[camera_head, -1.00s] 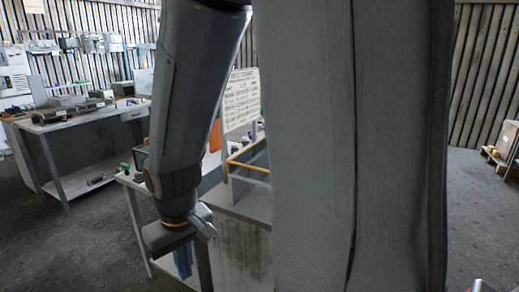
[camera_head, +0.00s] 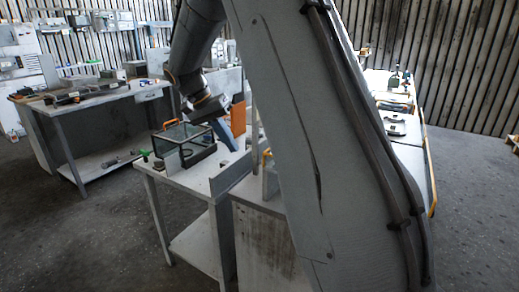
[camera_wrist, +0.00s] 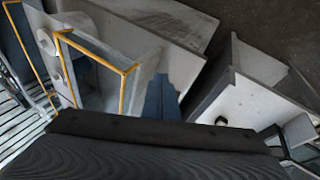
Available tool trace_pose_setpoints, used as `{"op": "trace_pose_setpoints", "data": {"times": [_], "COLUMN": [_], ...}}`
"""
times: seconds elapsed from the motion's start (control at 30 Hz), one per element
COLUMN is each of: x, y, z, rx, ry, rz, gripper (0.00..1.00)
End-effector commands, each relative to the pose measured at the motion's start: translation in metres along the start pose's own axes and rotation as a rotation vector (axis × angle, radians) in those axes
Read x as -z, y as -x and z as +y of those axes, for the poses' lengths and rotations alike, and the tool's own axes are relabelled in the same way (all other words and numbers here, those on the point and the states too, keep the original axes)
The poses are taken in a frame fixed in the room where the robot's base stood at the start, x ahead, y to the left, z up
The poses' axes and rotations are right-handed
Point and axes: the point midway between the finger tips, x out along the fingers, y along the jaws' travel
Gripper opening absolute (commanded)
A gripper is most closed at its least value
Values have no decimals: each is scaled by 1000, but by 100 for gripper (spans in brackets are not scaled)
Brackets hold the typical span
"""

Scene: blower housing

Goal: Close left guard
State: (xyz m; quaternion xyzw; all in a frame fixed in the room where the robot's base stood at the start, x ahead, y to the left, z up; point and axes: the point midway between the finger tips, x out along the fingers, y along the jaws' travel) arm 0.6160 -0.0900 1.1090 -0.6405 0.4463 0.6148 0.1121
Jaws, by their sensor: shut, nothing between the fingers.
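Yellow-edged clear guard panels show in the wrist view: one guard panel (camera_wrist: 98,56) left of my gripper, and another (camera_wrist: 25,38) at the far left edge. I cannot tell which is the left guard or how far each is open. In the head view only a small yellow edge (camera_head: 266,158) shows beside my arm, which hides the rest. My gripper (camera_wrist: 161,88) has its blue fingers together and empty, just right of the nearer panel; contact is unclear. In the head view my gripper (camera_head: 229,138) points down over the grey bench.
A glass case with an orange handle (camera_head: 186,142) stands on the grey bench (camera_head: 190,180), left of my gripper. A white bench corner (camera_wrist: 245,100) with a dark edge lies right of it in the wrist view. Open floor (camera_head: 100,235) is at front left.

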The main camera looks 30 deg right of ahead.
Motion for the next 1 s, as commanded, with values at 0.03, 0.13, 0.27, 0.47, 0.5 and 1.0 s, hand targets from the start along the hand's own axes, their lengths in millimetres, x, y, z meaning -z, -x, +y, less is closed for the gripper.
{"op": "trace_pose_setpoints", "data": {"times": [0.03,0.13,0.27,0.47,0.5,1.0], "x": [16,37,51,56,56,58], "y": [8,21,32,23,18,-65], "z": [-4,-4,-4,0,2,25], "rx": [-35,-93,-132,-147,-147,-144], "ry": [-69,-189,-283,-313,-312,-310], "rz": [19,54,83,91,90,89], "gripper": [0,0,0,0,0,0]}}
